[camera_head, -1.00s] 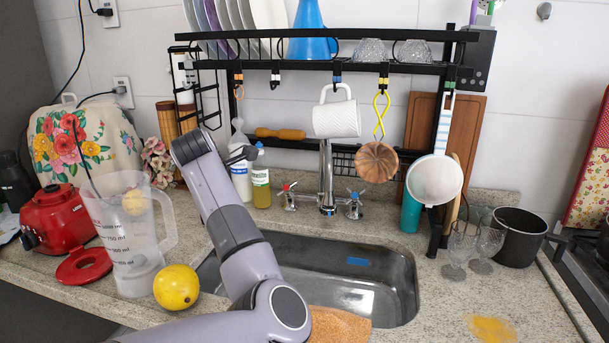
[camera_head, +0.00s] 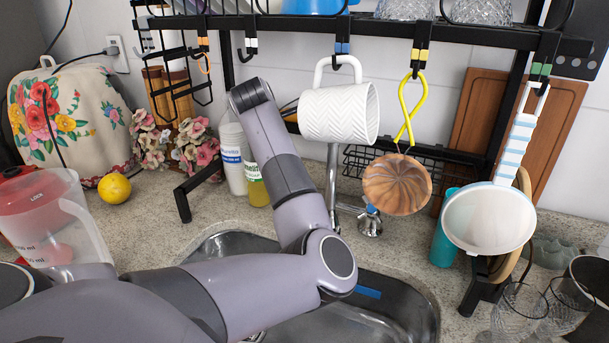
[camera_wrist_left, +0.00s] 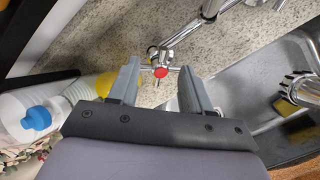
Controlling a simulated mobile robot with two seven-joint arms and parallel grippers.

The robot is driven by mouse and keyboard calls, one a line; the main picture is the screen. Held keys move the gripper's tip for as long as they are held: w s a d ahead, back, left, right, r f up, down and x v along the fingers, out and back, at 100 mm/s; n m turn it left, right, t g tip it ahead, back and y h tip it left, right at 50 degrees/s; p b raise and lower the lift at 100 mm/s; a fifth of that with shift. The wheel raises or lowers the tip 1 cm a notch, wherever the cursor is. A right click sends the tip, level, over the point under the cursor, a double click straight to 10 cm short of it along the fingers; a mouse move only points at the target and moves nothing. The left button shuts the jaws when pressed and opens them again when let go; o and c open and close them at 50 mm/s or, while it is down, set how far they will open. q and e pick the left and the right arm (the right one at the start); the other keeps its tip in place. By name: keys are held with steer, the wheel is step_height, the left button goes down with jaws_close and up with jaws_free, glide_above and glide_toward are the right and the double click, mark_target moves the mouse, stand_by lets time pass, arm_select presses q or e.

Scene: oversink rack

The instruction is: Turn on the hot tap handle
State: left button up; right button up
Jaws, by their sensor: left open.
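The hot tap handle (camera_wrist_left: 160,72), a metal cross with a red cap, shows in the left wrist view. My left gripper (camera_wrist_left: 160,80) is open, its two fingers on either side of the handle; I cannot tell whether they touch it. In the head view my left arm (camera_head: 285,170) hides the gripper and the hot handle. The blue-capped handle (camera_head: 370,220) stands right of the faucet pipe (camera_head: 333,185). My right gripper is not in view.
A white mug (camera_head: 338,113), a wooden mould (camera_head: 397,184) and a strainer (camera_head: 488,218) hang from the black rack (camera_head: 440,38). Bottles (camera_head: 257,185) stand beside my arm. The sink (camera_head: 405,315) lies below, and glasses (camera_head: 520,312) stand at right.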

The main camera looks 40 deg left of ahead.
arm_select(q)
steer(key=shift+p+x, duration=0.6)
steer(key=shift+x, duration=2.85)
steer(key=shift+s, duration=0.1)
jaws_close()
